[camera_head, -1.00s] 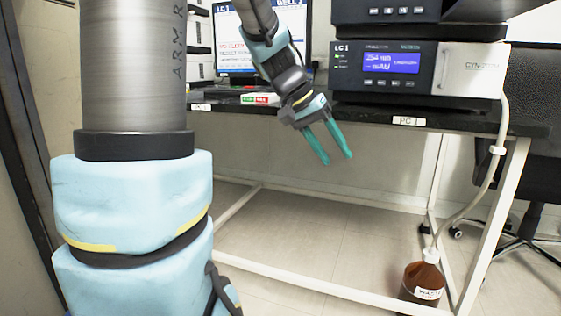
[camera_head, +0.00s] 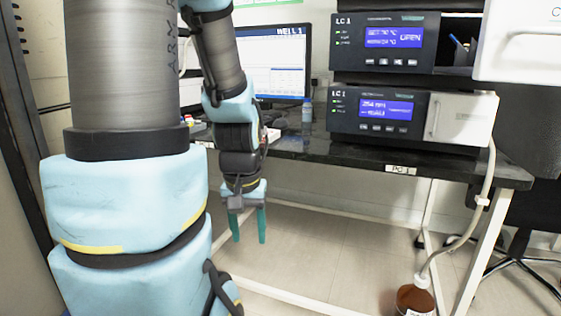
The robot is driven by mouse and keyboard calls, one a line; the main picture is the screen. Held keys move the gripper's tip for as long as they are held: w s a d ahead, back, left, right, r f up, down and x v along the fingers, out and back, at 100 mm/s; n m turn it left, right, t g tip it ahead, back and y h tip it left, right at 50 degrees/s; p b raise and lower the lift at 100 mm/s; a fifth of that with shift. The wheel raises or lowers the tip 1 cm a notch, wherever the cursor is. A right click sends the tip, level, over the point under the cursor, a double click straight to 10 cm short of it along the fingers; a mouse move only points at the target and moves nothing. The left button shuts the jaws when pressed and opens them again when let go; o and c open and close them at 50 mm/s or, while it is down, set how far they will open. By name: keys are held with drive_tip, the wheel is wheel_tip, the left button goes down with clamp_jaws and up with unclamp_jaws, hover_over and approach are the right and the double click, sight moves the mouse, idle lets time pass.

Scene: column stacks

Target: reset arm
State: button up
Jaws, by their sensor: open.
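My gripper (camera_head: 248,226) hangs in front of the bench's front edge, left of the picture's middle. Its two teal fingers point down and stand apart, with nothing between them. The arm comes down from the top left and bends above the gripper. The gripper touches nothing that I can see.
A dark bench (camera_head: 345,150) carries stacked LC 1 modules (camera_head: 405,118) at the right; the upper display reads OPEN, and a white door (camera_head: 520,45) stands out there. A monitor (camera_head: 275,65) is behind my arm. A tube runs to a brown bottle (camera_head: 413,299) on the floor.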

wheel_tip(320, 180, up, 28)
drive_tip(key=p, duration=2.5)
drive_tip(key=shift+p, duration=0.3)
